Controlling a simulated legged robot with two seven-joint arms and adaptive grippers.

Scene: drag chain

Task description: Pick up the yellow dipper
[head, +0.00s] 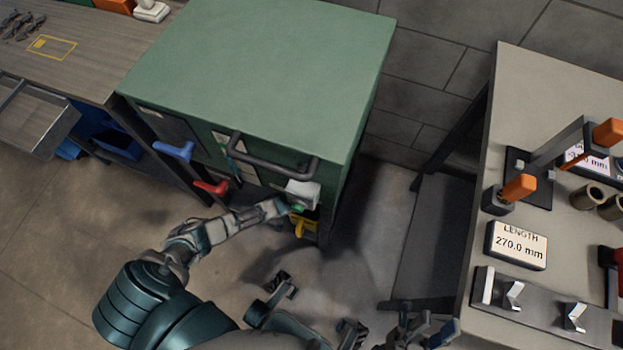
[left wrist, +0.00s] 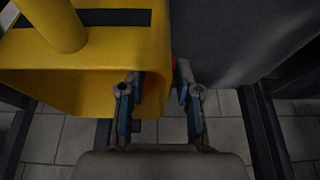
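The yellow dipper (head: 304,226) is at the lower right of the green cabinet's front in the head view, partly hidden by my left arm. It fills the upper left of the left wrist view (left wrist: 95,65), with a round post and a dark strip on its top. My left gripper (left wrist: 158,105) is open. One finger is in front of the dipper's right end, the other just right of that edge, beside a dark grey surface. No grasp shows. My right gripper (head: 427,331) is at the bottom of the head view, fingers apart and empty, away from the dipper.
The green cabinet (head: 275,65) has a dark bar handle (head: 265,168). A blue piece (head: 174,150) and a red piece (head: 211,187) stick out of its front. A workbench (head: 563,85) stands at the right, with a length display (head: 517,245). A wooden table (head: 85,50) is at upper left.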

